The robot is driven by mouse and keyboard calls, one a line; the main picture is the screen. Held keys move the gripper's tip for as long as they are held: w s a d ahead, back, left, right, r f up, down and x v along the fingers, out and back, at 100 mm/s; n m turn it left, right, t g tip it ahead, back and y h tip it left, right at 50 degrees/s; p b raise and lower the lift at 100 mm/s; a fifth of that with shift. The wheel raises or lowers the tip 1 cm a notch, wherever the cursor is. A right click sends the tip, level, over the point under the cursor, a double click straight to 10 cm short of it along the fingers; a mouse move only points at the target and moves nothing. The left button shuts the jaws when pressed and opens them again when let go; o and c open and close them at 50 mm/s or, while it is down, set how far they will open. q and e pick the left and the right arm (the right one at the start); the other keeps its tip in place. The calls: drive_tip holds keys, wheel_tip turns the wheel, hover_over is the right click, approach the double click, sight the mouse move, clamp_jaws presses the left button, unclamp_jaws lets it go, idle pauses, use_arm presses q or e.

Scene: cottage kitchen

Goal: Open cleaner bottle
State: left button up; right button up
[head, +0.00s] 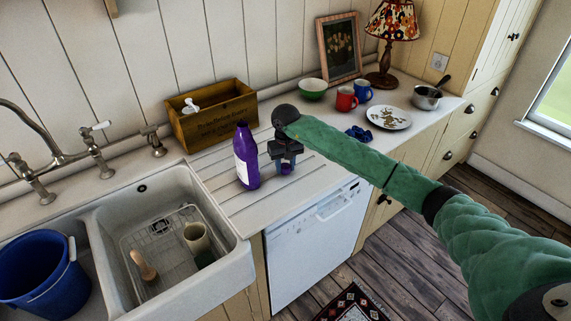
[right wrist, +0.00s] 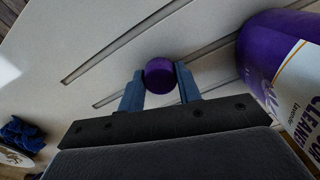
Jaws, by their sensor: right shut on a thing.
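The cleaner bottle (head: 246,157) is purple with a white label. It stands upright on the ribbed drainboard by the sink. In the right wrist view the bottle (right wrist: 262,62) is at the right edge, its top out of frame. My right gripper (head: 286,168) points down just right of the bottle, apart from it. It is shut on a small round purple cap (right wrist: 160,76), which sits between the two blue fingertips. In the head view the bottle's top is too small to make out clearly. My left gripper is not in view.
A wooden box (head: 215,117) stands behind the bottle. The sink (head: 108,230) with a blue bucket (head: 42,272) lies left. A green bowl (head: 313,89), red mug (head: 346,99), blue mug (head: 363,91), plate (head: 388,118) and blue cloth (head: 358,133) are right along the counter.

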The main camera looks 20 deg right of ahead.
drive_tip(key=shift+f, duration=0.3)
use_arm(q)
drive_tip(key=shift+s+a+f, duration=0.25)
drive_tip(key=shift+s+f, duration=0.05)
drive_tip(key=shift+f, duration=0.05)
use_arm(e)
drive_tip(key=shift+f, duration=0.15)
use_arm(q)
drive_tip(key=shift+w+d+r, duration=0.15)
use_arm(e)
drive_tip(key=shift+f, duration=0.1)
